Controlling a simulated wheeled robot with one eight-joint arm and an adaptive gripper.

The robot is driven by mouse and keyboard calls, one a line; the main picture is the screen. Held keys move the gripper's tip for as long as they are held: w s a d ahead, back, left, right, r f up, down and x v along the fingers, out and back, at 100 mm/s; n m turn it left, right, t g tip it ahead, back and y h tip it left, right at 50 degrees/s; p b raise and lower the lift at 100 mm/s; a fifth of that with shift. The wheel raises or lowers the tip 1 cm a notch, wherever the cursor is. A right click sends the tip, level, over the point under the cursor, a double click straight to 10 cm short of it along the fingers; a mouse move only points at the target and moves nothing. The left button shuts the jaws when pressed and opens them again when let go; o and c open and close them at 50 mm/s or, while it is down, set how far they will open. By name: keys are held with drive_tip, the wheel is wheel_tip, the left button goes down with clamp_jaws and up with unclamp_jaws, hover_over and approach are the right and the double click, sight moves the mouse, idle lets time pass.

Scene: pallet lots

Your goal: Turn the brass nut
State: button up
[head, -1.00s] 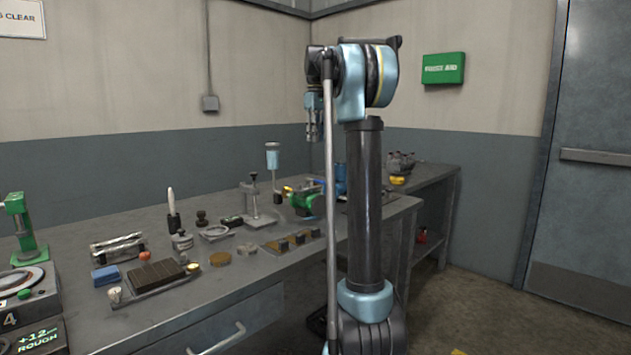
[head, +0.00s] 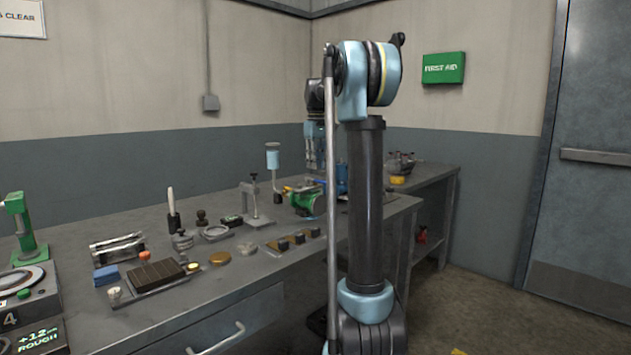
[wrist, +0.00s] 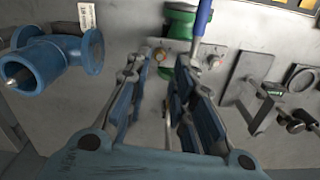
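In the wrist view, a small brass-coloured piece (wrist: 160,56), which may be the brass nut, shows beyond my fingertips by a green fixture (wrist: 180,20). It is too small to tell its shape. My gripper (wrist: 166,62) is open, its two blue-padded fingers apart with nothing between them. In the head view, my gripper (head: 316,168) hangs fingers down over the back of the bench, near a green vise (head: 306,202). A brass-coloured spot (head: 287,189) shows at the vise's left side. My arm hides part of that area.
A blue pipe fitting (wrist: 50,65) with a tag stands left of my fingers in the wrist view. A blue handle (wrist: 202,22) rises close ahead. A drill-like stand (head: 254,203) and several small parts cover the bench (head: 215,290). A first aid box (head: 443,68) hangs behind.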

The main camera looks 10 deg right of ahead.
drive_tip(key=shift+f, duration=3.2)
drive_tip(key=shift+c, duration=0.4)
clamp_jaws()
